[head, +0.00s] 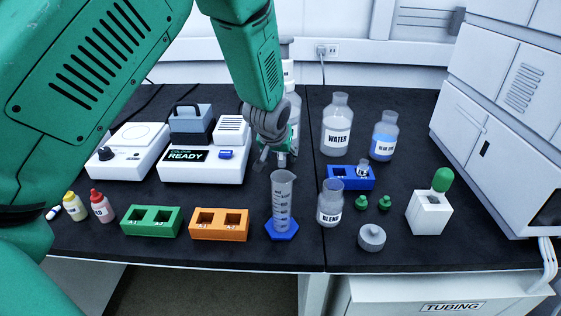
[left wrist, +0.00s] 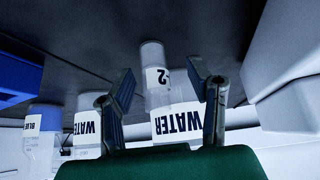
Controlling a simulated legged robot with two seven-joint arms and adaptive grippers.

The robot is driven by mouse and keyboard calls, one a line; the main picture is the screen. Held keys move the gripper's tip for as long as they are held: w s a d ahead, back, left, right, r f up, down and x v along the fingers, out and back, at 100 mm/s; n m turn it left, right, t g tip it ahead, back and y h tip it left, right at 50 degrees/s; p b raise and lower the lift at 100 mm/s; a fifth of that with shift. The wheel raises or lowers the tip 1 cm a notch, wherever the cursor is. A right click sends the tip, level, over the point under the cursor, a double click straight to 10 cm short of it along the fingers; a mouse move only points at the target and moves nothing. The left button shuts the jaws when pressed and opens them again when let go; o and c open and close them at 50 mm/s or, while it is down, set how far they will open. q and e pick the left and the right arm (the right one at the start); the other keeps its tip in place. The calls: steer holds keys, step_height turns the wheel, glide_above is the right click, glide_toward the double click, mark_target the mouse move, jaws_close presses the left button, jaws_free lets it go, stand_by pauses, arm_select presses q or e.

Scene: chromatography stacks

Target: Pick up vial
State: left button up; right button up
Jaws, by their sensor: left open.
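In the left wrist view, which looks inverted, a slim clear vial (left wrist: 153,58) with a white label marked "2" shows between my open fingers. A gap shows on both sides of it. My left gripper (head: 270,158) is open in the head view, above the table behind the graduated cylinder; its fingers (left wrist: 162,88) also show in the left wrist view. In the head view the gripper mostly hides that vial. Another small clear vial (head: 362,168) stands in the blue rack (head: 340,184). My right gripper is not in view.
WATER (head: 337,130) and blue-liquid (head: 384,138) bottles stand behind the blue rack. A graduated cylinder (head: 283,205), BLEND bottle (head: 330,208), orange rack (head: 219,230) and green rack (head: 150,226) stand in front. The READY device (head: 205,169) is left of the gripper.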

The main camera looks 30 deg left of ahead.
arm_select(q)
steer(key=shift+w+d+f, duration=0.2)
steer(key=shift+f, duration=0.05)
steer(key=shift+d+r, duration=0.2)
steer(key=shift+d, duration=0.05)
steer(key=shift+c, duration=0.8)
steer(key=shift+a, duration=0.15)
steer(key=c, duration=0.6)
steer(key=shift+s+a+f, duration=0.1)
steer(key=shift+a+f, duration=0.1)
steer(key=shift+a, duration=0.1)
steer(key=shift+c, duration=1.2)
